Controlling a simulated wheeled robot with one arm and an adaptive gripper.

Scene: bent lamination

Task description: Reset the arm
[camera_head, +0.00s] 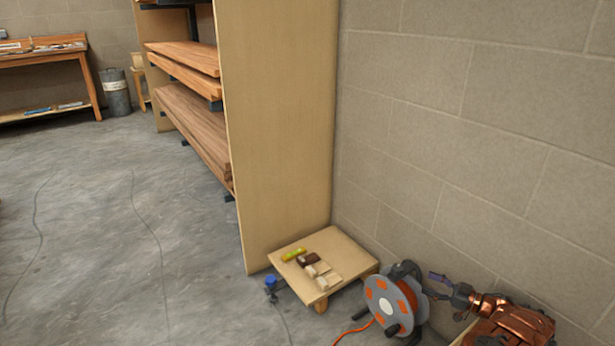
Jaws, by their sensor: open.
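My arm, copper-coloured with dark parts, shows at the bottom right corner by the block wall. My gripper (446,292) is at its left end, with its dark, purplish fingers apart and nothing seen between them. It appears just right of a cable reel (376,293) in the picture; I cannot tell whether they touch. The rest of the arm runs out of the frame.
A low wooden table (345,245) holds several small blocks and a yellow-green piece (293,254). A blue-topped object (270,283) is at its left. A tall lumber rack (275,120) stands behind. A block wall (480,130) bounds the right. Concrete floor (90,250) at left is mostly clear.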

